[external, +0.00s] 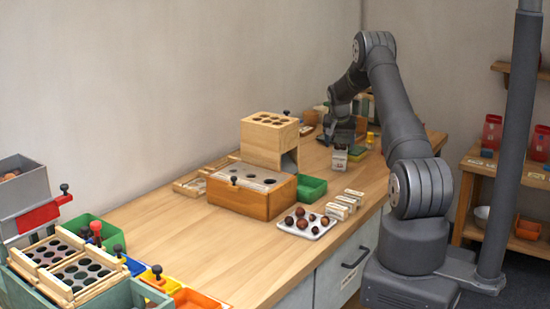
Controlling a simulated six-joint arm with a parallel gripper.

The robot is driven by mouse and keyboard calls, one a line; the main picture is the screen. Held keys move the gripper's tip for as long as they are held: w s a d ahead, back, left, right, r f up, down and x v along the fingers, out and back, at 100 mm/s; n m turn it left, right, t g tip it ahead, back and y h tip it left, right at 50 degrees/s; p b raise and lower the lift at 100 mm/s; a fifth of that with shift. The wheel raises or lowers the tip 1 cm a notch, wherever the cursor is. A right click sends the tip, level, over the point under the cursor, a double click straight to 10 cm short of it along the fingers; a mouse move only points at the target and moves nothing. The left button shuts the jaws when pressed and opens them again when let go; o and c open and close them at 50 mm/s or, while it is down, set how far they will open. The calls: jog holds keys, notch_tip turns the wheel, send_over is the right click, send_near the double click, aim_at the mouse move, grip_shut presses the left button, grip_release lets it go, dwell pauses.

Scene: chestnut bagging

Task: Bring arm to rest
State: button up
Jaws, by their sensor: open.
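My arm reaches from its base at the right over the far part of the wooden bench (235,262). My gripper (338,146) points down at its end, small and dark in this view, with its jaws open. A small white bag with a reddish mark (339,161) stands just below and in front of the gripper. I cannot tell whether the fingers touch it or are apart from it.
A wooden box with a holed metal top (262,207) and a taller holed block (270,120) stand mid-bench. Beside them are a green bin (313,190), a white tray of chestnuts (318,233) and small white packets (343,202). Holed racks and coloured bins fill the left. The front bench is clear.

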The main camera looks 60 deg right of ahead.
aim_at(344, 151)
jog(key=w+v, duration=0.1)
jog(key=v, duration=0.5)
jog(key=x, duration=0.8)
jog(key=s+x, duration=0.1)
jog(key=x, duration=0.3)
jog(key=shift+d+f, duration=0.1)
jog(key=shift+f, duration=0.4)
jog(key=r, duration=0.5)
jog(key=shift+s+d+r, duration=0.1)
jog(key=shift+s, duration=0.25)
jog(key=s+d+r, duration=0.2)
jog(key=s+r, duration=0.5)
jog(key=s, duration=0.4)
jog(key=s+a+m+g, duration=0.1)
jog(key=s+a+m, duration=0.2)
jog(key=s+a, duration=0.7)
jog(key=w+f, duration=0.2)
jog(key=w, duration=0.1)
jog(key=w+f, duration=0.6)
jog(key=shift+w+d+f, duration=0.1)
jog(key=shift+w+d, duration=0.2)
jog(key=shift+w, duration=0.05)
